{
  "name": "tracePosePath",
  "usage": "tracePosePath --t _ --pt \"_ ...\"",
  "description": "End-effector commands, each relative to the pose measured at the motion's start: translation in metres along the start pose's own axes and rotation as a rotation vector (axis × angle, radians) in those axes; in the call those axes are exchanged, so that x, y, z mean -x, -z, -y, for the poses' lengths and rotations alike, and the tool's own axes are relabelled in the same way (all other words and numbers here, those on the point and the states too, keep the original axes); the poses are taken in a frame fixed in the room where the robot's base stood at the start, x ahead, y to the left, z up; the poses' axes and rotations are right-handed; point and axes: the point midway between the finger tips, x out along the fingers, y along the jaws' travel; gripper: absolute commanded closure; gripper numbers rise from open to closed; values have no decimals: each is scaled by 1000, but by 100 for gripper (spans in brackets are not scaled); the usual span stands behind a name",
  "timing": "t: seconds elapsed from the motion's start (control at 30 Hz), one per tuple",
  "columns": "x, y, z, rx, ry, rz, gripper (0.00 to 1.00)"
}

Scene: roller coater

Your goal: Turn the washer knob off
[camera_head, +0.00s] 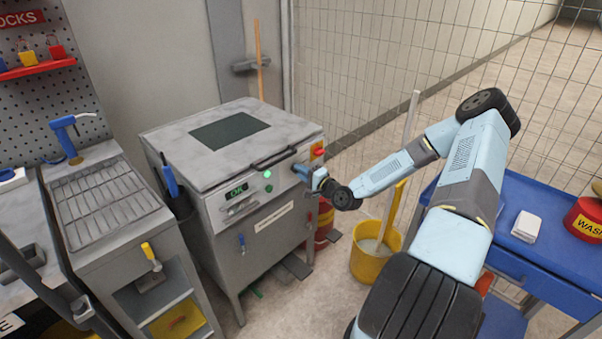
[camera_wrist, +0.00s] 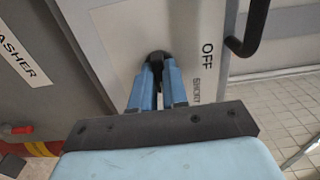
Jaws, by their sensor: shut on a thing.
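The washer (camera_head: 262,205) is a grey metal cabinet with a lid and a front panel. My gripper (camera_head: 304,170) reaches its front panel at the upper right corner. In the wrist view, my gripper (camera_wrist: 157,70) has its two blue fingers shut on a black knob (camera_wrist: 156,56) on the grey panel. The label OFF (camera_wrist: 208,48) is printed to the right of the knob, with a smaller word beside it. The fingers hide much of the knob, so I cannot tell which setting it points at.
A green-lit OK display (camera_head: 237,190) and a green button (camera_head: 267,174) are on the panel. A red button (camera_head: 318,150) sits at its right end. A black lid handle (camera_head: 275,157) lies above. A yellow mop bucket (camera_head: 364,262) and a blue cart (camera_head: 552,240) stand to the right.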

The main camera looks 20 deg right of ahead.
Motion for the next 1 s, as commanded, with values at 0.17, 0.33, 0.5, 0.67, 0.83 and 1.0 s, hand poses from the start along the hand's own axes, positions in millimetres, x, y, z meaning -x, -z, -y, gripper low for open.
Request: tracePosePath --t 0.17,0.33,0.5,0.67,0.83,1.0 --pt "1 0 -2 -2 -5 1 100" --pt "1 -1 -3 10 -6 1 100" --pt "1 -1 -3 61 -8 2 100" --pt "1 -1 -4 158 -8 3 100" --pt "1 -1 -4 305 -9 4 100" --pt "2 -1 -4 468 -10 5 100"
